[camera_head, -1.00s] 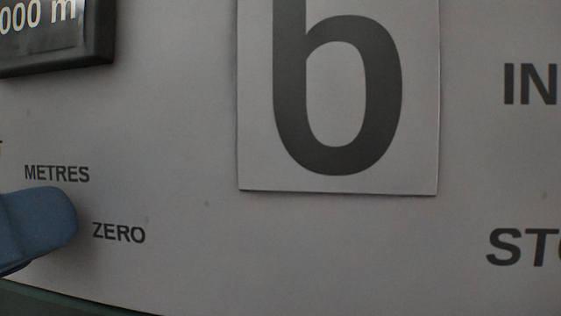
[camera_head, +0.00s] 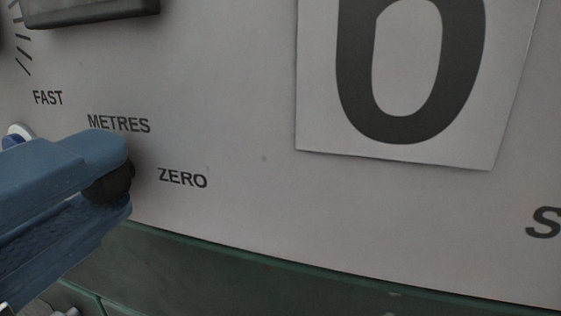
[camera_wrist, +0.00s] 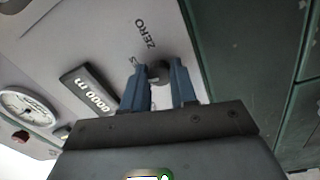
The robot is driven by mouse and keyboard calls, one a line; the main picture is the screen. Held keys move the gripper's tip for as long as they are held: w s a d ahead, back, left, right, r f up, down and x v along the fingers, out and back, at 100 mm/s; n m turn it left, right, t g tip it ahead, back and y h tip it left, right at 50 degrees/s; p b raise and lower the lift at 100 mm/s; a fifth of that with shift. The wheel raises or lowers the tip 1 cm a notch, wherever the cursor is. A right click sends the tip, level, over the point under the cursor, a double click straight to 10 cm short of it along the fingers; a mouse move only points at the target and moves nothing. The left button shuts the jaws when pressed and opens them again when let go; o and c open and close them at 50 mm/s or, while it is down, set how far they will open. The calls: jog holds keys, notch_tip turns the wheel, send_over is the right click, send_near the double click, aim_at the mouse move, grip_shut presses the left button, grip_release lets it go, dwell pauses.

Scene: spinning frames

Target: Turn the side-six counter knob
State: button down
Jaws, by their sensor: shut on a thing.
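The counter knob is a small dark round knob (camera_head: 112,187) on the grey panel, just left of the word ZERO and below METRES. My gripper (camera_head: 118,180) has blue fingers that come in from the left and are shut on the knob, one finger above it and one below. In the wrist view the knob (camera_wrist: 158,72) sits between the two blue fingertips (camera_wrist: 156,78), which touch its sides. The fingers hide part of the knob, so its pointer or mark cannot be made out.
A dark-framed counter display (camera_wrist: 90,92) is on the panel, beside a round white dial (camera_wrist: 28,108) and a red button (camera_wrist: 20,137). A large plate with a 6 (camera_head: 400,80) is to the right. A green machine body (camera_head: 300,275) lies below the panel.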

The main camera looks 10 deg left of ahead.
jog(key=shift+n, duration=0.7)
jog(key=c, duration=0.9)
grip_release()
jog(key=shift+s, duration=0.1)
jog(key=s+b, duration=0.1)
jog(key=s, duration=0.6)
jog(key=shift+s+a+f, duration=0.15)
jog(key=shift+s+a, duration=0.15)
jog(key=shift+a, duration=0.05)
